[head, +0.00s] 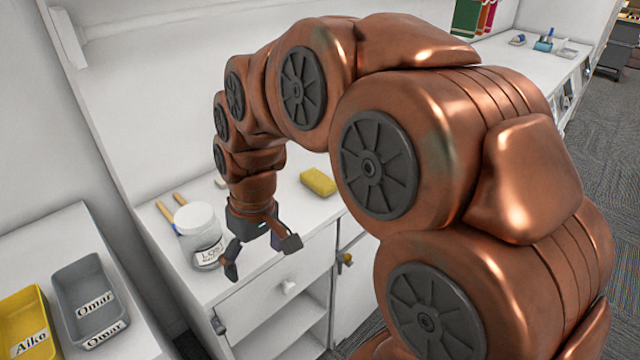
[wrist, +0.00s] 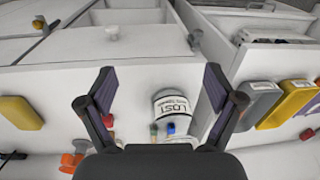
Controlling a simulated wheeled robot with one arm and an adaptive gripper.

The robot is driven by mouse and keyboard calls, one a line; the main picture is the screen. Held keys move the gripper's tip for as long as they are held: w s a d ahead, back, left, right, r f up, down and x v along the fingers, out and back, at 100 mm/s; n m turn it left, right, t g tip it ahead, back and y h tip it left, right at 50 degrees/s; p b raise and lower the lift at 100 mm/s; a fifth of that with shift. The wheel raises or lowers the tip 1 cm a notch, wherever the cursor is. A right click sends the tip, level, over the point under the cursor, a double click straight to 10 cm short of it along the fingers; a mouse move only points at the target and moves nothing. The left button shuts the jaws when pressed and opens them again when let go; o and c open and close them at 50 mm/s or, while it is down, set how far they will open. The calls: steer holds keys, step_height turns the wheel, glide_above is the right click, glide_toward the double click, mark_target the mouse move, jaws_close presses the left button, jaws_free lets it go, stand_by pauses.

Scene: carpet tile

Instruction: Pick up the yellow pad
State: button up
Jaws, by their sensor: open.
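The yellow pad (head: 318,182) lies flat on the white cabinet top, behind and to the right of my gripper in the head view. In the wrist view a yellow block that looks like the pad (wrist: 20,112) sits at the far left, outside the fingers. My gripper (head: 262,258) is open and points down near the cabinet's front edge. Its two fingers show apart in the wrist view (wrist: 160,85) with nothing held between them. The gripper is apart from the pad.
A lidded jar (head: 200,238) labelled "LOST" stands just left of my gripper. Wooden-handled tools (head: 168,212) lie behind it. A grey tray (head: 85,290) marked "Omar" and a yellow tray (head: 22,310) marked "Aiko" sit on the left unit. A drawer knob (head: 289,287) projects below.

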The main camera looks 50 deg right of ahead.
steer(key=w+d+t, duration=0.1)
steer(key=w+d, duration=0.5)
steer(key=m+t+h+b, duration=0.2)
steer(key=t, duration=0.1)
glide_toward(320, 179)
steer(key=shift+x, duration=1.2)
steer(key=shift+w+d+p, duration=0.1)
steer(key=shift+w+p, duration=0.1)
steer(key=shift+p, duration=0.15)
steer(key=shift+p+x, duration=0.7)
steer(key=shift+x, duration=1)
steer(key=p+x, duration=0.1)
steer(key=x, duration=0.3)
steer(key=shift+f, duration=0.1)
steer(key=c, duration=1.1)
steer(key=shift+c, duration=0.2)
